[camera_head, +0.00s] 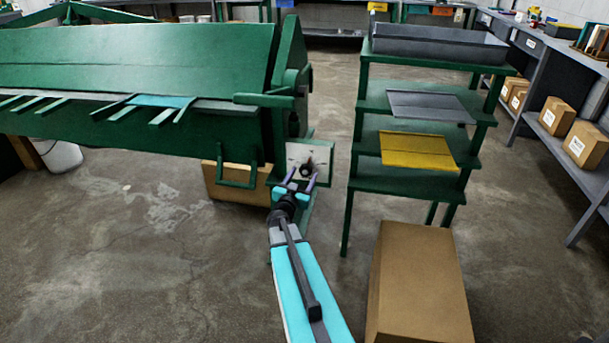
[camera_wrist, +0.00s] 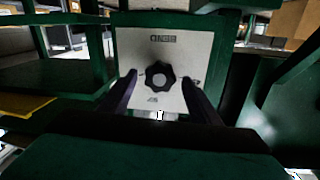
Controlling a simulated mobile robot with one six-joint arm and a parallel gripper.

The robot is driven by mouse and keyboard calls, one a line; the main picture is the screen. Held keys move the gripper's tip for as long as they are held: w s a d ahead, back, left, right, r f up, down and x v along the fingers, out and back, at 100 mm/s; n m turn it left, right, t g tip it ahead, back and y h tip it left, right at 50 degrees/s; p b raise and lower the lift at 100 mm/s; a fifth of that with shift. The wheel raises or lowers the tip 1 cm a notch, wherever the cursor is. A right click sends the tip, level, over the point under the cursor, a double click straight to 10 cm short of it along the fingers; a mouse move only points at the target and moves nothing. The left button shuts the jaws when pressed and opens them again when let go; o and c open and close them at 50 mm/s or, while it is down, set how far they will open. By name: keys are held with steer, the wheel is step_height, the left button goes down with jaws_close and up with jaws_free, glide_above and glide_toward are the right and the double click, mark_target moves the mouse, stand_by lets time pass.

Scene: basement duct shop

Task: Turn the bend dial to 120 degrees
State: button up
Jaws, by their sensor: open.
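The bend dial (camera_wrist: 159,75) is a dark lobed knob with a grey centre. It sits on a pale plate (camera_wrist: 135,50) marked "BEND", which appears upside down in the wrist view. In the head view the plate (camera_head: 322,153) is on the right end of the green bending machine (camera_head: 190,65), with the dark dial (camera_head: 306,169) partly seen. My gripper (camera_head: 298,182) is in front of the plate. In the wrist view its two dark fingers (camera_wrist: 160,92) stand apart on either side of the dial, with visible gaps. The dial's pointer and most scale marks are too small to read.
A green shelf rack (camera_head: 418,182) with grey and yellow sheets stands right of the machine. A cardboard box (camera_head: 420,285) is on the floor at the lower right. Another box (camera_head: 237,184) is behind the machine's lower edge. The floor at left is mostly clear.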

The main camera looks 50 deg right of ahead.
steer(key=shift+x, duration=1.1)
steer(key=shift+c, duration=0.3)
steer(key=c, duration=1)
